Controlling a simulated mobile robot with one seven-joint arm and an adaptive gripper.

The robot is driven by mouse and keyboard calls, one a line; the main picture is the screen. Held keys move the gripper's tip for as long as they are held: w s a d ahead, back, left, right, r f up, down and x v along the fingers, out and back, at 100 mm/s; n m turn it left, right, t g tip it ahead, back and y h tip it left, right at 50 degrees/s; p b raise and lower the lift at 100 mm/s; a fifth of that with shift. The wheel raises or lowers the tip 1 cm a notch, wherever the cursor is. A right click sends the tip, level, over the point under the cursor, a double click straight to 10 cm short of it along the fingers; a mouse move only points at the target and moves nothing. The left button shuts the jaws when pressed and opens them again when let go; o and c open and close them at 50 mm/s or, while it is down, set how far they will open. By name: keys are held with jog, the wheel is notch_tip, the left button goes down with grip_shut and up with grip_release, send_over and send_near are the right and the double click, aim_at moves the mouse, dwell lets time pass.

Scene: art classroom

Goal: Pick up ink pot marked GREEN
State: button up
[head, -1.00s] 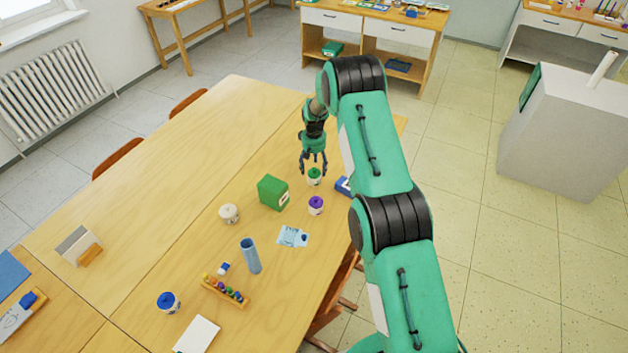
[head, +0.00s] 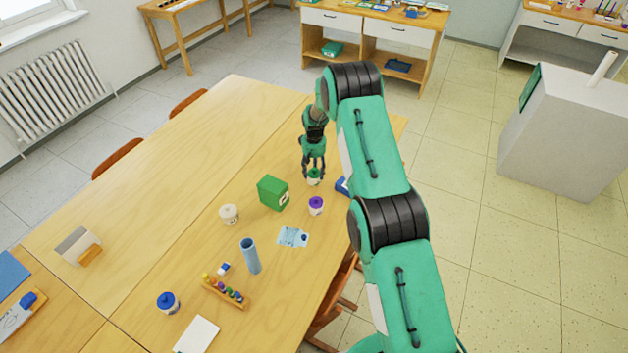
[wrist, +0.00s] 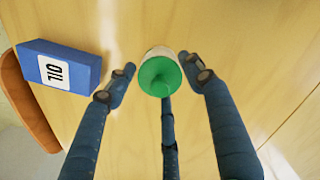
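The ink pot with the green lid (head: 314,176) stands upright on the table (head: 190,140) toward its right side. In the wrist view its green lid (wrist: 159,76) is between the fingers, and its pale body shows behind the lid. My gripper (head: 314,172) is over the pot from above. In the wrist view my gripper (wrist: 158,72) is open, with a finger on either side of the lid and a third finger below; gaps show at the left and right. The pot's label is not readable.
A pot with a purple lid (head: 316,205), a green box (head: 273,193) and a white pot (head: 229,213) stand nearby. The table's far left is clear.

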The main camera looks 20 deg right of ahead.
grip_shut()
jog(key=shift+r, duration=0.15)
jog(key=shift+r, duration=4.9)
